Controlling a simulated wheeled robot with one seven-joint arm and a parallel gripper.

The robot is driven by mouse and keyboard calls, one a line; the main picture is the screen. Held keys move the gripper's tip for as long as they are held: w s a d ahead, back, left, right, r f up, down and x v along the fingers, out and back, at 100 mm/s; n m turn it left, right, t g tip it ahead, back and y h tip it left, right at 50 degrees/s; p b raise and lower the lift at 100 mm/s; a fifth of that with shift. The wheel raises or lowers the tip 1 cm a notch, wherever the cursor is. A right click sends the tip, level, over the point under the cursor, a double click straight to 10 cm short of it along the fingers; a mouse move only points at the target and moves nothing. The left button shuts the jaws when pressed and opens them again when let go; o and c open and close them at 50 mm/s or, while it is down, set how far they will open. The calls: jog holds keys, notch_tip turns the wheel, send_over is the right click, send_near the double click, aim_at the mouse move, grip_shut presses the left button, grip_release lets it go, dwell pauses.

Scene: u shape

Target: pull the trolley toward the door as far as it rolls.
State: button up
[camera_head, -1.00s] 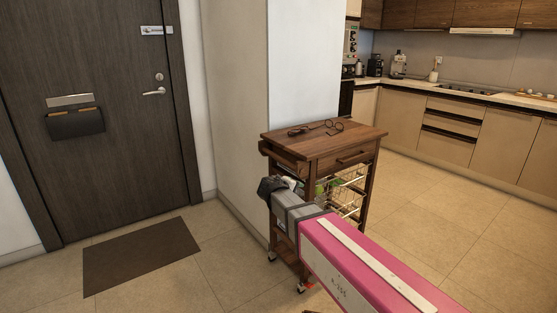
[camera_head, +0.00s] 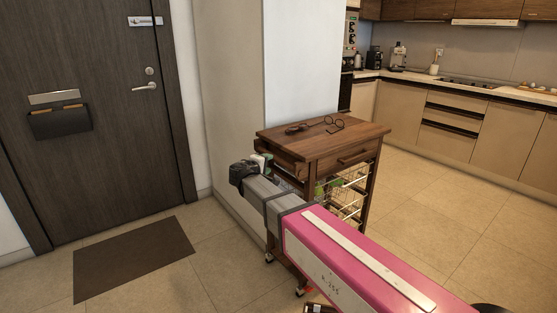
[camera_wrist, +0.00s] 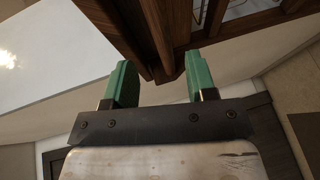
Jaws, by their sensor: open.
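The trolley (camera_head: 355,142) is a dark wooden cart with a drawer, wire baskets and small casters, standing against the end of a pale wall. A wooden bar (camera_head: 279,155) runs along its left end. The dark door (camera_head: 95,100) is at the left, shut, with a lever handle. My gripper (camera_wrist: 162,80) is open, its two green fingers apart. In the wrist view, dark wood of the trolley (camera_wrist: 160,35) lies just beyond and between the fingertips; I cannot tell whether they touch. In the head view my arm hides the trolley's lower left part and most of the fingers.
A dark doormat (camera_head: 135,258) lies before the door, with clear tiled floor around it. Glasses (camera_head: 334,125) and a small dark item lie on the trolley top. The pale wall (camera_head: 235,110) stands close behind the trolley. Kitchen cabinets (camera_head: 470,135) line the back right.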

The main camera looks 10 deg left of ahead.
aim_at(276, 160)
jog(key=x, duration=0.9)
jog(key=shift+a, duration=0.1)
jog(key=shift+s, duration=0.1)
grip_shut()
